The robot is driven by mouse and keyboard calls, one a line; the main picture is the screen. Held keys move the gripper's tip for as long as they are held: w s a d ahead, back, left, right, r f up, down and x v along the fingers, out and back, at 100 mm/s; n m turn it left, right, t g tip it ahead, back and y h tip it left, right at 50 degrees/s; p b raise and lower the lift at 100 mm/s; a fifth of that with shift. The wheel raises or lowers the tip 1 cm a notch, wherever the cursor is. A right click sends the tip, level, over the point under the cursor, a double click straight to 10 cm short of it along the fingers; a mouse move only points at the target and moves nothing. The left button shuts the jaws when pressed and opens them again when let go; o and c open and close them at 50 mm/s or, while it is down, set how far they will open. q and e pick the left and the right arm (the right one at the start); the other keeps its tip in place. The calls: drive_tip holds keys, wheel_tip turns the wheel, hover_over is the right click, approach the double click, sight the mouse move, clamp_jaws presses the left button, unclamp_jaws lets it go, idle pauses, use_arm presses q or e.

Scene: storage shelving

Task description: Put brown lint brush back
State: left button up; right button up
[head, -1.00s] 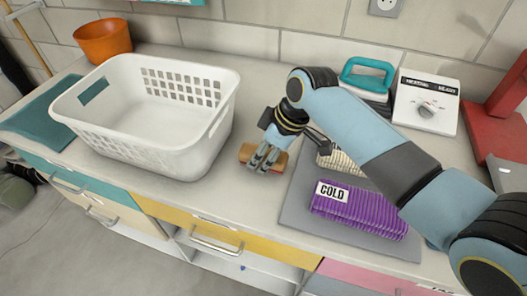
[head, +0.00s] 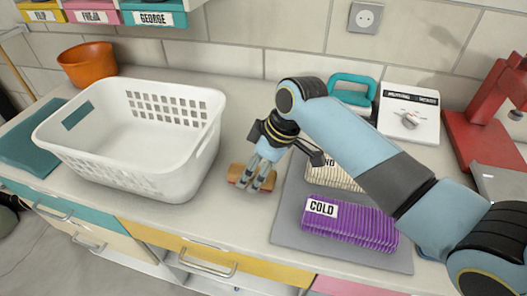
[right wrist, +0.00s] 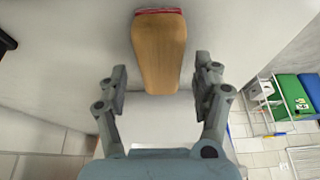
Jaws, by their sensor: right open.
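The brown lint brush (head: 236,172) lies on the counter just right of the white basket. In the right wrist view its wooden handle (right wrist: 159,50) points toward me, with a red edge at its far end. My right gripper (head: 257,186) is over the brush in the head view. In the right wrist view the right gripper (right wrist: 160,88) is open, with the near end of the handle between its fingers and a visible gap on each side. My left gripper is not in view.
A white laundry basket (head: 190,185) stands left of the brush. A grey mat (head: 290,220) to the right bears a purple cloth stack (head: 350,225) labelled COLD and a cream stack (head: 335,176). A teal-handled iron (head: 352,82) and a white dial box (head: 408,112) stand behind.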

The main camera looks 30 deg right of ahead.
drive_tip(key=v, duration=1)
drive_tip(key=shift+r, duration=0.1)
